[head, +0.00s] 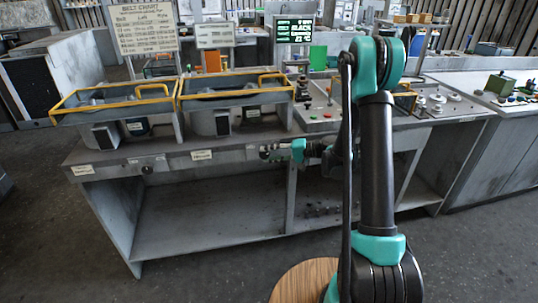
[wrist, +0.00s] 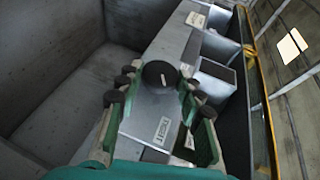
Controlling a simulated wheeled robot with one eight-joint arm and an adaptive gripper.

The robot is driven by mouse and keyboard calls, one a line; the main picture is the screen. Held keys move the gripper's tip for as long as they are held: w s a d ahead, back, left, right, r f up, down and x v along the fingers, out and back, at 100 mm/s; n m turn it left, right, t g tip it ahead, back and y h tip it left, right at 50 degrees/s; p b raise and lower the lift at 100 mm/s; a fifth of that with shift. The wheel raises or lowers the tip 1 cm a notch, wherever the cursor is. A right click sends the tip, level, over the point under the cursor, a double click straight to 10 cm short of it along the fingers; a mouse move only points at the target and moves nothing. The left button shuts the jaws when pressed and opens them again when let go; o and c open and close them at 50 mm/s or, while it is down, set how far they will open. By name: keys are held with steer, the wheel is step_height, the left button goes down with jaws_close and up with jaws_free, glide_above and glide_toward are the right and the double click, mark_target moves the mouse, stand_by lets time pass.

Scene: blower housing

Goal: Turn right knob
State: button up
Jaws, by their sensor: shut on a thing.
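The right knob (wrist: 160,74) is black and round with a small pale mark on its face. It sits on the grey front panel of the bench (wrist: 169,42). In the wrist view, my gripper (wrist: 157,84) has its green fingers with dark pads on both sides of the knob, shut on it. In the head view, my gripper (head: 266,153) reaches the panel from the right and largely covers the right knob. The left knob (head: 148,170) is dark and stands uncovered further left on the same panel.
Two grey housings with yellow-railed covers (head: 110,102) stand on the bench top. White labels (head: 202,155) are on the front panel. Under it is an open shelf (head: 205,220). A box with red and green buttons (head: 318,117) stands right of the housings.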

steer(key=o, duration=1.2)
steer(key=shift+c, duration=0.2)
steer(key=v, duration=1.2)
steer(key=shift+s+f, duration=0.1)
steer(key=s+d+f+h, duration=0.1)
steer(key=s+d+h, duration=0.3)
steer(key=s, duration=0.4)
steer(key=s+d+f+t+h, duration=0.1)
steer(key=s+d+h, duration=0.3)
steer(key=s, duration=0.5)
steer(key=s+d+f+t+h, duration=0.1)
steer(key=s+d+h, duration=0.3)
steer(key=s+h, duration=0.3)
steer(key=shift+s+d+f, duration=0.4)
steer(key=shift+s, duration=0.7)
